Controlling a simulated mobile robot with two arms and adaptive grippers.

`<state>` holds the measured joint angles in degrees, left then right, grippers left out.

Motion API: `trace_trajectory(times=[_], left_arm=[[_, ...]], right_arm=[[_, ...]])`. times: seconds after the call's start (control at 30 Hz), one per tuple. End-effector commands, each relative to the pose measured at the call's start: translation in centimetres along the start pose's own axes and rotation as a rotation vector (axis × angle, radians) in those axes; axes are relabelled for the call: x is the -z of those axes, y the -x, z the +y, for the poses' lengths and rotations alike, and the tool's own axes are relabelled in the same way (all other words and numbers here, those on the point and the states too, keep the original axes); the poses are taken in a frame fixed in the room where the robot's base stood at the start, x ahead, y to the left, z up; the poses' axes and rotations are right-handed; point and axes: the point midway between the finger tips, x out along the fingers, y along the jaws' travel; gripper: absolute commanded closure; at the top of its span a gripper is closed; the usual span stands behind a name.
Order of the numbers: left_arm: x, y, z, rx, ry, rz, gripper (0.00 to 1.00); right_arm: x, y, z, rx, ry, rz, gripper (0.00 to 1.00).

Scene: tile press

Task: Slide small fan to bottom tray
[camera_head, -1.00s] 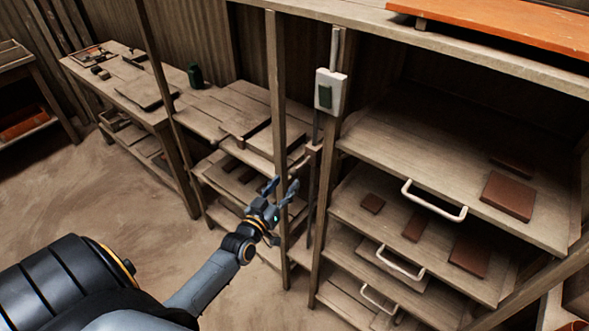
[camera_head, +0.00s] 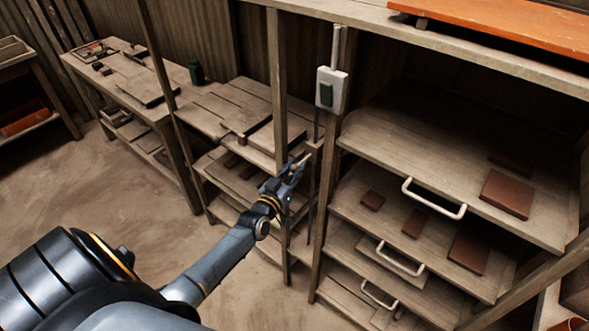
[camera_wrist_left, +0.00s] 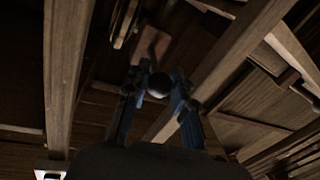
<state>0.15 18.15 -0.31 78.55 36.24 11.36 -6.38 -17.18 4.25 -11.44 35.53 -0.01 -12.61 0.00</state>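No small fan can be made out. On the right rack, the upper tray (camera_head: 385,150) has a pale handle (camera_head: 434,212) and holds brown tiles. The tray below it (camera_head: 345,200) also holds tiles. My left gripper (camera_head: 298,168) is beside the wooden post left of this rack, below the switch box. In the left wrist view, its fingers (camera_wrist_left: 160,76) stand apart, with a dark round thing (camera_wrist_left: 157,86) between them; I cannot tell whether they touch it. My right gripper is out of view.
Upright posts (camera_head: 277,90) stand close to my left arm. A second rack (camera_head: 215,165) and a bench (camera_head: 115,75) lie to the left. The floor (camera_head: 110,210) at left is clear.

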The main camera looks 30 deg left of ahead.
Motion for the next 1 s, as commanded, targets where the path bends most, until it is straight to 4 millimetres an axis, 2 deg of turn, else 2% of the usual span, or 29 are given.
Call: trace_trajectory(times=[0.27,0.47,0.67,1.0], left_arm=[[-0.3,0.0,0.0,0.0,0.001,-0.001,1.0],[-2.7,0.1,-0.5,0.001,0.001,-0.004,1.0],[-7.9,0.1,-1.5,0.001,0.001,-0.008,1.0],[-18.1,0.2,-3.5,0.002,0.001,-0.013,1.0]], right_arm=[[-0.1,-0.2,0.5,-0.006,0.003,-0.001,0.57],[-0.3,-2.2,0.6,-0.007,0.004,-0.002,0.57],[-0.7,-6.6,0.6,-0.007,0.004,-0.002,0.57],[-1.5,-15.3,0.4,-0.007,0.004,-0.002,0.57]])
